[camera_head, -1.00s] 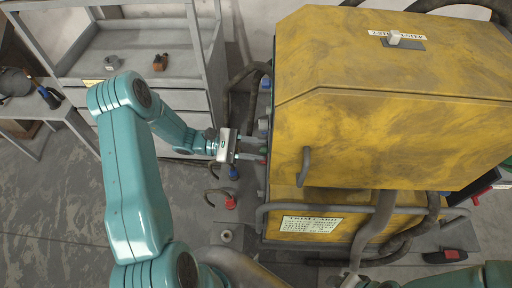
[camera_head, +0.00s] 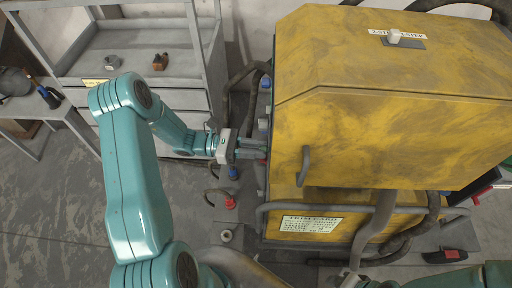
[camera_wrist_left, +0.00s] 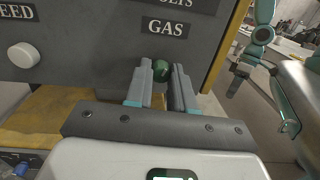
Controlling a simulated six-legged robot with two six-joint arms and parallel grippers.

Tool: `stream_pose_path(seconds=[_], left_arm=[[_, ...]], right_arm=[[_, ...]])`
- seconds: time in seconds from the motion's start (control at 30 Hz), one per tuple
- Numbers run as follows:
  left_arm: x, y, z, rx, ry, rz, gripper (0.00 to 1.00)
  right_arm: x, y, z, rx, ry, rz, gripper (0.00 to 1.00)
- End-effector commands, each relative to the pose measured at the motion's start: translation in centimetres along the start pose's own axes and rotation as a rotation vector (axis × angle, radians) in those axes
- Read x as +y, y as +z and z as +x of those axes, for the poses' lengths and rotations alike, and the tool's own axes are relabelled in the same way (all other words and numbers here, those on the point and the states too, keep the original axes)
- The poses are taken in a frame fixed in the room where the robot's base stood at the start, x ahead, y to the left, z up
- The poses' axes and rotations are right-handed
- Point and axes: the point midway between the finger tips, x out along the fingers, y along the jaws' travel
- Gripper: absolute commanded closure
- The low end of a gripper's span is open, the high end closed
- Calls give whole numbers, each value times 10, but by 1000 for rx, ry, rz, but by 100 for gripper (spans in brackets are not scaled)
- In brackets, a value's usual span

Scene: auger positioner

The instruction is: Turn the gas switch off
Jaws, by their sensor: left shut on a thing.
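The gas switch (camera_wrist_left: 161,70) is a green round knob on the dark panel (camera_wrist_left: 85,50), below the GAS label (camera_wrist_left: 165,28), in the left wrist view. My left gripper (camera_wrist_left: 163,85) has its two fingers on either side of the knob and is shut on it. In the head view my left gripper (camera_head: 262,149) reaches the left side of the yellow machine (camera_head: 400,140), and the knob is hidden there. Part of my right gripper (camera_head: 354,281) shows at the bottom edge, and its jaws are not clear.
A white SPEED knob (camera_wrist_left: 23,55) sits left of the gas switch on the panel. Hoses and a red connector (camera_head: 230,203) lie below my left gripper. A grey shelf unit (camera_head: 150,65) stands behind my left arm.

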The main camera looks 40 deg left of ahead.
Motion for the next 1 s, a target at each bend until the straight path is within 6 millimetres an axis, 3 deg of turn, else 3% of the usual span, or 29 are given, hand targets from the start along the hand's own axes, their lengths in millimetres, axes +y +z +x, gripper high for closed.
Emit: stream_pose_path(seconds=[1.0], left_arm=[[1,3,0,-74,35,-920,100]], right_arm=[[-6,0,-17,0,0,0,53]])
